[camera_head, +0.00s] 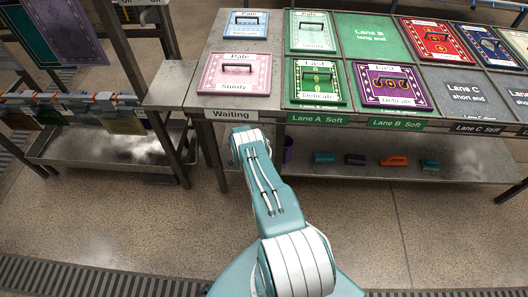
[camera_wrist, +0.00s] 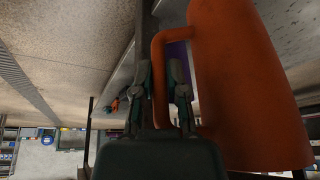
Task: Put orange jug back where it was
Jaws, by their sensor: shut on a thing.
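The orange jug (camera_wrist: 250,85) fills the right of the wrist view, its body close beside my gripper. My gripper (camera_wrist: 162,76) is shut on the jug's handle, with one finger on each side of it. In the head view my arm reaches toward the front left edge of the table. The gripper and the orange jug are hidden there behind my own arm. Whether the jug touches anything below it cannot be told.
A lower shelf (camera_head: 455,166) under the table holds several brushes (camera_head: 393,161) and a purple object (camera_head: 288,150) at its left end. The tabletop (camera_head: 199,100) carries framed rug panels. A metal rack with a tray (camera_head: 95,150) stands left. The floor in front is clear.

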